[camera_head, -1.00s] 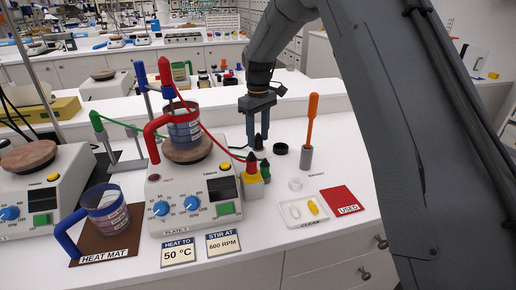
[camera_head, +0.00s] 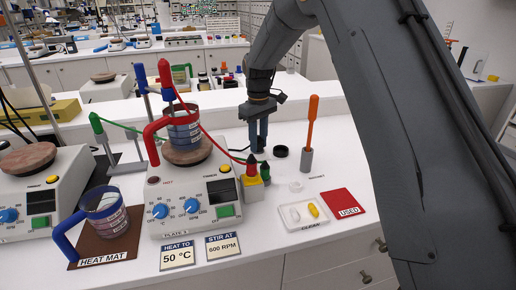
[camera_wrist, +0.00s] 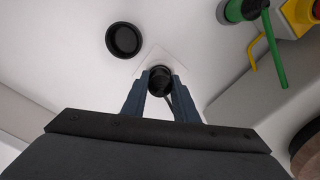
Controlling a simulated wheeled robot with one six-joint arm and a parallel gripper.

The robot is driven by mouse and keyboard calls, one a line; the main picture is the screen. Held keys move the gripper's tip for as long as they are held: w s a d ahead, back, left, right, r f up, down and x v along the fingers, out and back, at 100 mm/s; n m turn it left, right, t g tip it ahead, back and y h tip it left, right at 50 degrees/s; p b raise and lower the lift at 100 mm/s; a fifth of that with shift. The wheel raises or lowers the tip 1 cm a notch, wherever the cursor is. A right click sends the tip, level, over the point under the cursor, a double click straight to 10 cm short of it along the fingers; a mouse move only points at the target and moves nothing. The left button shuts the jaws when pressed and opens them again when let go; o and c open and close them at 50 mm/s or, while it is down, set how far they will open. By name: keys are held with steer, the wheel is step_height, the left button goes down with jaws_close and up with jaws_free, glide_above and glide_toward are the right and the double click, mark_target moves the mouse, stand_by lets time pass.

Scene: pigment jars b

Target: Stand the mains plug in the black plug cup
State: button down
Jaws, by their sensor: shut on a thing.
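The black mains plug (camera_wrist: 160,80) stands on a pale square patch of the bench in the wrist view. My gripper (camera_head: 258,145) points down behind the hotplate, and its two blue fingers (camera_wrist: 159,88) are shut on the plug. In the head view the fingers largely hide the plug. A dark cord runs from it. The black plug cup (camera_wrist: 124,40) is a low round cup with an open, empty top. It stands apart from the plug, up and left of it in the wrist view, and just right of my gripper in the head view (camera_head: 280,151).
Right beside my gripper stand a green plug (camera_head: 264,171) and a yellow block with a red plug (camera_head: 252,178). The hotplate (camera_head: 192,195) with a jar is left. An orange-handled tool (camera_head: 311,130) stands upright right. A clear tray (camera_head: 303,214) and red card (camera_head: 342,202) lie in front.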

mark_target(259, 138)
steer(key=shift+r+p, duration=0.55)
steer(key=shift+r, duration=0.35)
stand_by(0.7)
steer(key=shift+r+p, duration=1.25)
steer(key=shift+r, duration=0.95)
steer(key=d+r+m+p, duration=0.2)
steer(key=d+m, duration=0.3)
steer(key=d, duration=0.3)
steer(key=shift+w+r+m, duration=0.3)
steer(key=shift+p, duration=0.35)
steer(key=shift+f+b, duration=1.1)
steer(key=shift+f, duration=1.8)
steer(key=shift+p, duration=0.3)
